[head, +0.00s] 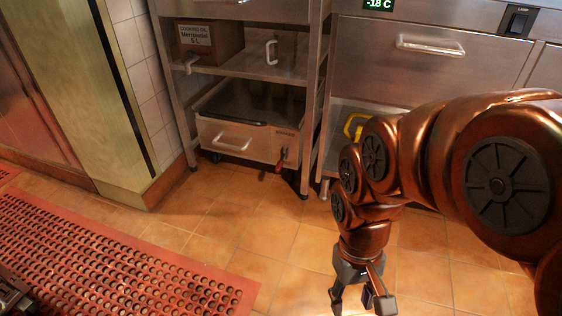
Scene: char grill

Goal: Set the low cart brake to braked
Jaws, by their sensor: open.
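The low cart (222,127) stands on the floor under the steel shelf unit, with a pale front, a bar handle and a dark top. A small red lever (279,164), which looks like the cart brake, sticks out low at the right end of its front, angled downward. I cannot tell its setting from this view. My gripper (360,302) is open and empty at the bottom of the head view, pointing down above the tiles. It is to the right of the lever, nearer to the camera and apart from it.
The steel shelf's right leg (309,150) stands just right of the lever. A freezer drawer front (440,72) is at the right, with a yellow object (352,124) below it. A red perforated mat (110,255) lies at the left. The tiles before the cart are clear.

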